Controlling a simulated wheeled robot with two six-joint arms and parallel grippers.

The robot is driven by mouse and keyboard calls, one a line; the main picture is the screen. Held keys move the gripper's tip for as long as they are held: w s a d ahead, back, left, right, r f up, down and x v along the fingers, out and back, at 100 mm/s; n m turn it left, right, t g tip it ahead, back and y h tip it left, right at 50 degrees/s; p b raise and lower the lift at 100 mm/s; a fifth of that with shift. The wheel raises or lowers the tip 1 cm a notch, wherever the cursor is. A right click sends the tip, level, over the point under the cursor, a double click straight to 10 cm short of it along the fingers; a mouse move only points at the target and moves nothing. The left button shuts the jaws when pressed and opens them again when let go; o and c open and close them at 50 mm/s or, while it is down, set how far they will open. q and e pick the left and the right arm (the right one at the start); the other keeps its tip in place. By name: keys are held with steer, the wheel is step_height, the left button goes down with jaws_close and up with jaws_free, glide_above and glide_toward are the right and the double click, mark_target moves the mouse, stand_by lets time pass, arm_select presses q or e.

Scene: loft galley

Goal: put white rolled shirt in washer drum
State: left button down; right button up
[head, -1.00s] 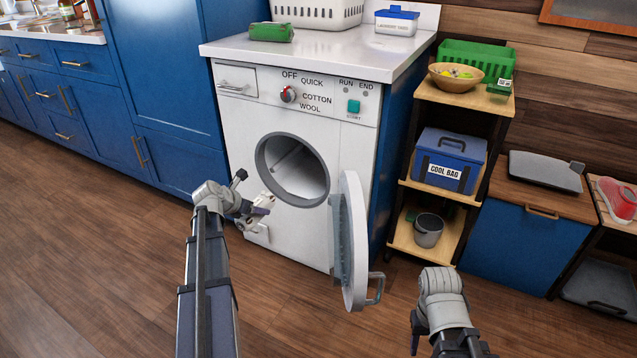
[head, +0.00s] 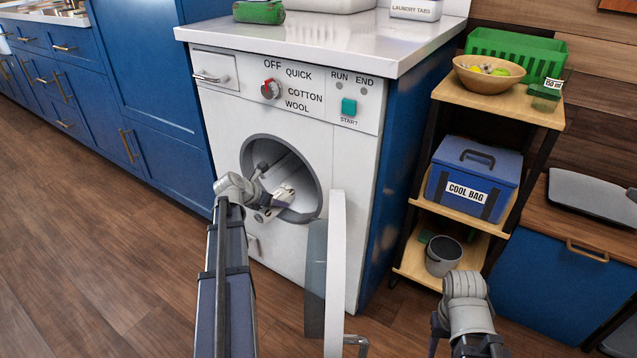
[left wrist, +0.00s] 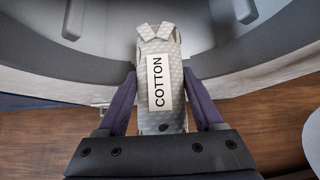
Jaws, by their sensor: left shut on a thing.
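The white rolled shirt (left wrist: 179,70) has a small collar and a "COTTON" label in the left wrist view. My left gripper (left wrist: 160,92) is shut on it, with one finger on each side. In the head view my left gripper (head: 282,197) is at the mouth of the washer drum (head: 288,160), and the shirt is hard to make out there. In the left wrist view the shirt's collar end points into the grey drum (left wrist: 110,22). The washer (head: 225,120) has its round door open. The jaws of my right gripper are out of sight.
The open washer door (head: 335,270) stands edge-on just right of the drum mouth. A shelf (head: 500,97) with a bowl (head: 489,82), a blue cool bag (head: 474,178) and a grey bucket (head: 443,257) is to the right. The floor left of the washer is clear.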

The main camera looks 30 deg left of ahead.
arm_select(q)
steer(key=w, duration=0.6)
steer(key=w+d, duration=0.1)
steer(key=w, duration=1.1)
steer(key=shift+d, duration=0.2)
steer(key=shift+f, duration=0.1)
step_height(320, 180, down, 3)
steer(key=b, duration=0.3)
steer(key=shift+f, duration=0.15)
steer(key=shift+b, duration=0.3)
steer(key=shift+f, duration=0.2)
steer(key=shift+c, duration=0.2)
jaws_free()
steer(key=shift+r, duration=0.1)
